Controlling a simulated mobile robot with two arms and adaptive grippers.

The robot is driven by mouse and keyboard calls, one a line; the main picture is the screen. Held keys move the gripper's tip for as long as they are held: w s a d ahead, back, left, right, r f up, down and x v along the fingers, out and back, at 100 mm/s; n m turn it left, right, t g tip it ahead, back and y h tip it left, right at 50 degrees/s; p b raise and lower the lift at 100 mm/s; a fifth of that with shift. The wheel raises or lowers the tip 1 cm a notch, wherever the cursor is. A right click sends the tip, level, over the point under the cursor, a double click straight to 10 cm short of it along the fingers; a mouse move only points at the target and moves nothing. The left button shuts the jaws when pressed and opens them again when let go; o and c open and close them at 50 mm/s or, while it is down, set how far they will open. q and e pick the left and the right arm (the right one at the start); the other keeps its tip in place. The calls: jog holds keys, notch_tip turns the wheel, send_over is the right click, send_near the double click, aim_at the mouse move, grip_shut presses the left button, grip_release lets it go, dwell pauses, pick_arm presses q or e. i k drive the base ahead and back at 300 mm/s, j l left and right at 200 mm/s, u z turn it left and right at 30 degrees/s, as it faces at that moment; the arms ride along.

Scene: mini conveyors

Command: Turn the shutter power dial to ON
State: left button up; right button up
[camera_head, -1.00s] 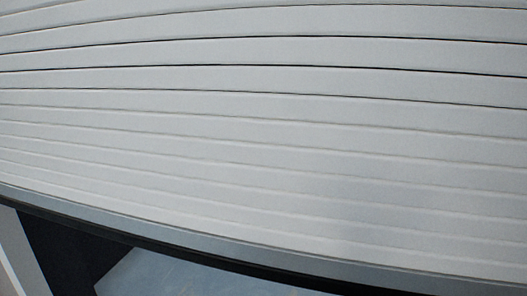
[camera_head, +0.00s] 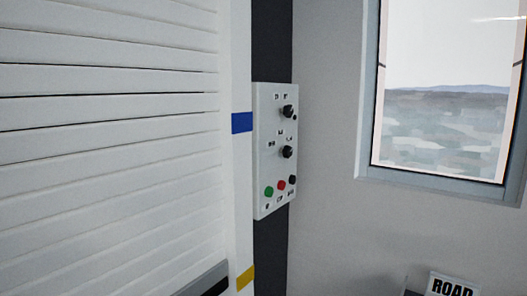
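A white control panel (camera_head: 263,160) is mounted on a dark vertical strip just right of the shutter frame. It carries an upper black dial (camera_head: 288,111) and a lower black dial (camera_head: 287,152). Small labels sit beside both dials, too small to read, so I cannot tell which is the power dial or where either is set. Below them are a green button (camera_head: 269,191), a red button (camera_head: 281,185) and a black button (camera_head: 293,180). The white slatted shutter (camera_head: 110,135) fills the left side. Neither of my grippers shows.
The shutter's bottom bar (camera_head: 208,278) shows low in the picture, beside a white post with blue and yellow bands (camera_head: 241,200). A grey wall (camera_head: 325,150) holds a window (camera_head: 445,90) at right. A sign reading ROAD (camera_head: 452,287) stands at the lower right.

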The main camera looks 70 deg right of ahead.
aim_at(288, 111)
jog(key=z, duration=2.15)
